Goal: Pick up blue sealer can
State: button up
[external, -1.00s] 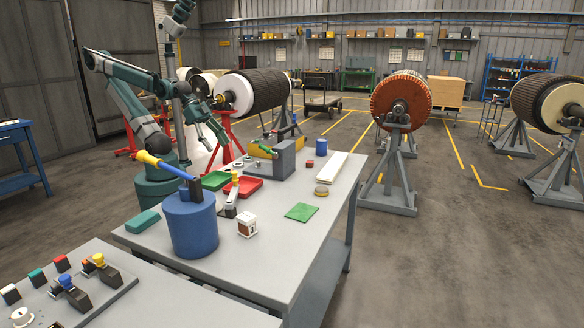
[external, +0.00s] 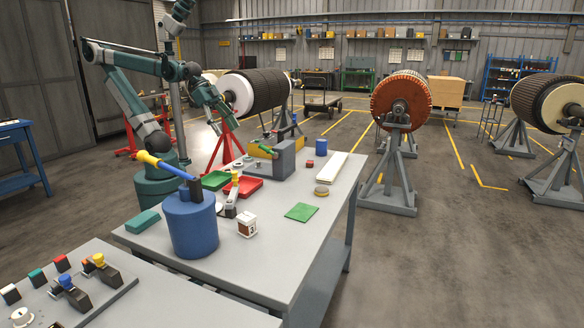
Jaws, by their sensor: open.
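A small plain blue can (external: 321,146) stands upright near the far edge of the grey workbench (external: 285,240). A much larger blue drum (external: 192,226) stands at the bench's near left, with a yellow-handled tool (external: 165,164) at its top.
A grey vise-like block (external: 282,160) with a green lever lies between my gripper and the small can. Red (external: 245,188) and green (external: 215,180) trays, a small red block (external: 309,163), a white board (external: 336,166) and a yellowish round tin (external: 321,191) are nearby.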

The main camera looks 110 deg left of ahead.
jog(key=w+a+r+p, duration=0.2)
jog(key=w+a+r, duration=0.2)
jog(key=w+a, duration=0.3)
jog(key=m+g+h+p, duration=0.1)
jog(key=m+h+p, duration=0.1)
jog(key=m+p, duration=0.3)
send_over(320, 140)
jog(key=a, duration=0.1)
notch_tip(320, 140, down, 7)
jog(key=n, duration=0.1)
jog(key=f, duration=1.2)
jog(key=shift+s+p, duration=0.25)
jog(key=shift+p, duration=0.05)
jog(key=shift+f, duration=0.3)
